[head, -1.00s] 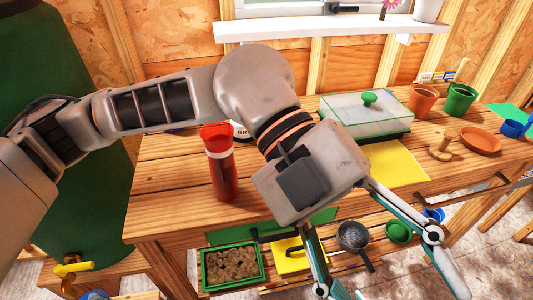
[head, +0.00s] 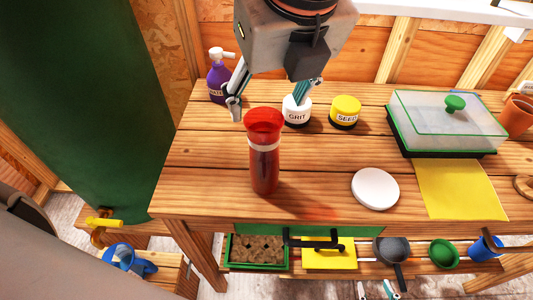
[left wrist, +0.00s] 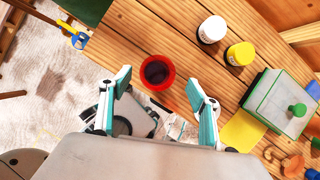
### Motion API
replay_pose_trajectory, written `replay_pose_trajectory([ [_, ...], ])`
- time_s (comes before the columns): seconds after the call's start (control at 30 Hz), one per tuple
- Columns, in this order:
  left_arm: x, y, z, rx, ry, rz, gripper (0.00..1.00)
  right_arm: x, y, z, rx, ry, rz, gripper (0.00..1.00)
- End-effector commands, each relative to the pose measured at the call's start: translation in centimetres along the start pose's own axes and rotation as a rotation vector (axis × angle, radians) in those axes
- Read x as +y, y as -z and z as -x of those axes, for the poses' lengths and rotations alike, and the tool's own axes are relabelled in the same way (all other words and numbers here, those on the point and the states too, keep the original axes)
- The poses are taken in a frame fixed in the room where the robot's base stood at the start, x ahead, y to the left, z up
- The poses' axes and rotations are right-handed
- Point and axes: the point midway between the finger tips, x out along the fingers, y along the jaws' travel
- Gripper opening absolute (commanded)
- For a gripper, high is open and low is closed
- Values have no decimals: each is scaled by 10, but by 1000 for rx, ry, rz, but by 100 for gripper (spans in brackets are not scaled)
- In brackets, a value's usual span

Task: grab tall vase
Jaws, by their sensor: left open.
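The tall red vase (head: 264,170) with a pale band stands upright near the front edge of the wooden bench (head: 200,190). In the left wrist view its round red rim and dark opening (left wrist: 157,72) show from above, between the lines of the fingers. My left gripper (head: 270,98) is open and empty, pointing down, with its fingers spread to either side above the vase; contact is not visible. It also shows in the left wrist view (left wrist: 160,83). Fingertips of my right gripper (head: 376,290) show apart at the bottom edge, low in front of the bench.
A purple spray bottle (head: 219,78), a white grit jar (head: 296,112) and a yellow seed jar (head: 345,113) stand behind the vase. A lower shelf holds several items.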

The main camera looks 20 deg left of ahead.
Motion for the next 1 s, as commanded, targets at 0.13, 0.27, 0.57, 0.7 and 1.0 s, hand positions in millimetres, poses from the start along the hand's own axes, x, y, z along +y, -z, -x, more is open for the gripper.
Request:
replay_pose_trajectory([
  [0.13, 0, 2, -17, 4, -2, -2, 62, -2, -5, 1, -8, 2, 1, 40],
  [0.27, 1, 4, -25, 5, -1, -5, 62, -2, -6, 1, -9, 3, 1, 40],
  [0.57, 3, 10, -65, 6, -2, -5, 62, -2, -6, 0, -7, 2, 3, 40],
  [0.7, 3, 10, -69, 6, 0, -4, 62, 0, -2, -2, 0, -1, 6, 40],
  [1.0, 3, 10, -69, 6, 0, -5, 18, 2, 1, -4, 5, -3, 7, 40],
])
